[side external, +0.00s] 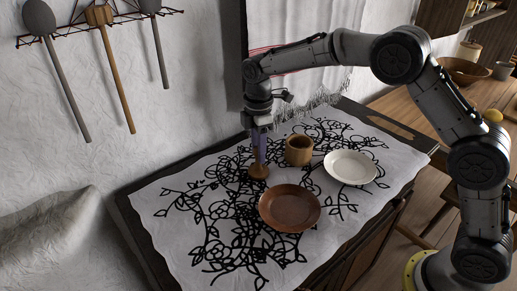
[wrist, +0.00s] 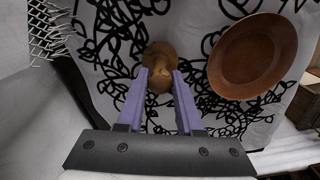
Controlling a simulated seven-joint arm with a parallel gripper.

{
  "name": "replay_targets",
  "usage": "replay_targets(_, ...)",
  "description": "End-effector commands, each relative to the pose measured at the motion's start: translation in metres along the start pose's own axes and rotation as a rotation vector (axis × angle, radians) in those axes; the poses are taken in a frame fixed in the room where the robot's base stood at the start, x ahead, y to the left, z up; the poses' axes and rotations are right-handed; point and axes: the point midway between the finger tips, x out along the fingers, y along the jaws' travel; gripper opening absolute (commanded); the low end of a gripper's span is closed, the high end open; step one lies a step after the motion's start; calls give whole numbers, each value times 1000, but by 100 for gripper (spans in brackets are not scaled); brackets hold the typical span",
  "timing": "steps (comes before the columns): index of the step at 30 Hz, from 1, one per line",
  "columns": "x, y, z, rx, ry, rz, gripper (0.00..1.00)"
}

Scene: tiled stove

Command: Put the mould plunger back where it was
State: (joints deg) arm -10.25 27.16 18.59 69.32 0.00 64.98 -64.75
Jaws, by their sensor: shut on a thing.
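The mould plunger (side external: 258,173) is a brown wooden piece with a round, wide lower end. My gripper (side external: 258,158) points down with its purple fingers shut on the plunger's upper part. In the wrist view the plunger (wrist: 159,52) shows between the two fingertips (wrist: 160,78), and its upper part is partly hidden by them. The plunger is upright at or just above the patterned cloth; I cannot tell whether it touches. A wooden cup-like mould (side external: 299,151) stands on the cloth to the right of the plunger, apart from it.
A brown plate (side external: 289,208) lies close in front of the plunger and also shows in the wrist view (wrist: 252,58). A white plate (side external: 350,167) lies farther right. The white cloth (side external: 180,215) with black drawing is clear at the left. Utensils (side external: 115,70) hang on the wall.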

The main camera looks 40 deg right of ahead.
Motion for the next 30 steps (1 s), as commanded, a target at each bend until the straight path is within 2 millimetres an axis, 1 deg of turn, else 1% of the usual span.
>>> replay_targets(5,-1,0,0,0,1,1,0)
replay_targets(10,3,0,0,0,0,1,0)
replay_targets(11,3,0,0,0,0,1,41)
replay_targets(12,3,0,0,0,0,1,48)
replay_targets(15,3,0,0,0,0,0,65)
replay_targets(25,0,0,0,0,1,1,65)
replay_targets(28,-8,1,0,0,1,3,65)
replay_targets(30,-18,1,0,0,2,4,65)
